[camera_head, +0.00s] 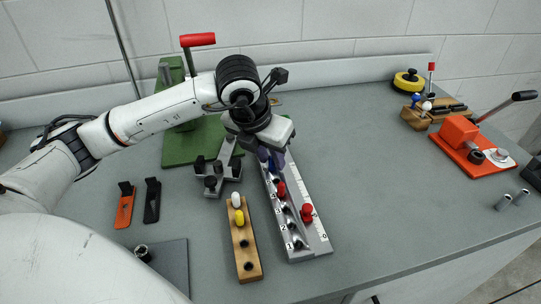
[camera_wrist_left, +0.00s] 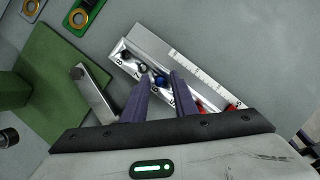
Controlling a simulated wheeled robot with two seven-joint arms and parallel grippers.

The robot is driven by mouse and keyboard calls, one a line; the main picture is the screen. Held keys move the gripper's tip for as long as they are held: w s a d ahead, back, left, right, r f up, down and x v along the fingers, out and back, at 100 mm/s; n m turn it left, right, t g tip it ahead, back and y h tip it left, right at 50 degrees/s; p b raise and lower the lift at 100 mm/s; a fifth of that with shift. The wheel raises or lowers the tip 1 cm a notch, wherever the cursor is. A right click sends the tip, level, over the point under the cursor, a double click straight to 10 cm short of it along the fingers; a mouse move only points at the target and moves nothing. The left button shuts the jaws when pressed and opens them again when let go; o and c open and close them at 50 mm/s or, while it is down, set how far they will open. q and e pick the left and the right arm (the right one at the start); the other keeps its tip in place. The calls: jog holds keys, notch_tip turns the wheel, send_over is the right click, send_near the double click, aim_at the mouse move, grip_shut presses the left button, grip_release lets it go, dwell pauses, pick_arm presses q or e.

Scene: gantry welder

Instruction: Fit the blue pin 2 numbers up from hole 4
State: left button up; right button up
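The grey numbered hole block (camera_head: 295,254) lies on the bench, with a ruler strip along its right side. My left gripper (camera_head: 268,160) is over its far part. In the left wrist view the blue pin (camera_wrist_left: 160,81) is upright in or over the block near number 6, between the two fingers of the left gripper (camera_wrist_left: 161,78). The fingers look apart, with small gaps beside the pin. How deep the pin sits cannot be told. One red pin (camera_head: 281,188) stands in the block near number 4. Another red pin (camera_head: 307,211) is by the ruler strip. My right gripper is not in view.
A wooden rack (camera_head: 252,274) with white and yellow pins stands left of the block. A dark grey clamp (camera_head: 216,178) and green fixture (camera_head: 180,150) are close by on the left. An orange toggle clamp (camera_head: 460,140) is far right. The bench right of the block is clear.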

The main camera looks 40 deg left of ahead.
pick_arm(q)
jog(key=shift+o, duration=0.4)
jog(key=v, duration=1)
jog(key=shift+r, duration=0.2)
